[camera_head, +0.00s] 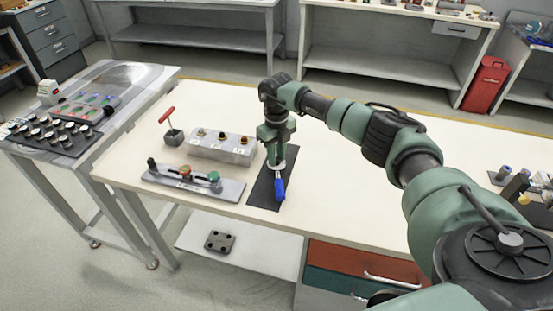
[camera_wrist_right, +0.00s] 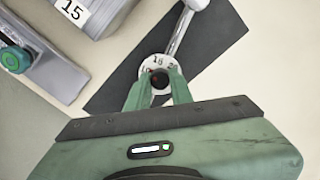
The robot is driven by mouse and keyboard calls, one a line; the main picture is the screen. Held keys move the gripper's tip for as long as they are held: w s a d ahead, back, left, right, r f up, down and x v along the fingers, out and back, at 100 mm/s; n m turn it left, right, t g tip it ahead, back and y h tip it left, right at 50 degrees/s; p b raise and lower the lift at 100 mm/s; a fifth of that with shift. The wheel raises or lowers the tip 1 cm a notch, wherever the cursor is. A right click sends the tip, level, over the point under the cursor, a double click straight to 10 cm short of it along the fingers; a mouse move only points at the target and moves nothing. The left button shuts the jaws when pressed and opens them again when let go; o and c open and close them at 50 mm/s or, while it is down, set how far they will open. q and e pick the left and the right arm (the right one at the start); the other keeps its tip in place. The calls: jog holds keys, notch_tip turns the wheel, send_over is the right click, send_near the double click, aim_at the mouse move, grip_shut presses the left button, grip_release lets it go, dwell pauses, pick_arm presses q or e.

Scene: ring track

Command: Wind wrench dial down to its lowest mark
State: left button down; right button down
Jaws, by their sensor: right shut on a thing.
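The wrench lies on a dark mat (camera_head: 261,191), its blue handle (camera_head: 280,189) toward the table's front edge. The mat (camera_wrist_right: 222,45) and the wrench's metal shaft (camera_wrist_right: 182,30) also show in the right wrist view. There the white round dial (camera_wrist_right: 158,61) carries small numbers; one at the top looks like 16, the others are hard to read. My right gripper (camera_wrist_right: 159,88) is shut on the dial's dark centre knob, one green finger on each side. My left gripper is not in view.
Left of the mat stand a grey block with several knobs (camera_head: 222,146), a slide panel (camera_head: 193,184) with green and red knobs, and a red-handled tool (camera_head: 168,117).

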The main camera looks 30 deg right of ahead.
aim_at(277, 159)
jog(key=shift+n+b, duration=0.35)
jog(key=shift+n, duration=0.45)
jog(key=c, duration=1.2)
grip_release()
jog(key=shift+r, duration=0.1)
jog(key=shift+c, duration=0.2)
notch_tip(277, 159, up, 8)
jog(key=shift+f+b, duration=0.1)
jog(key=shift+b, duration=0.55)
jog(key=shift+s+f, duration=0.1)
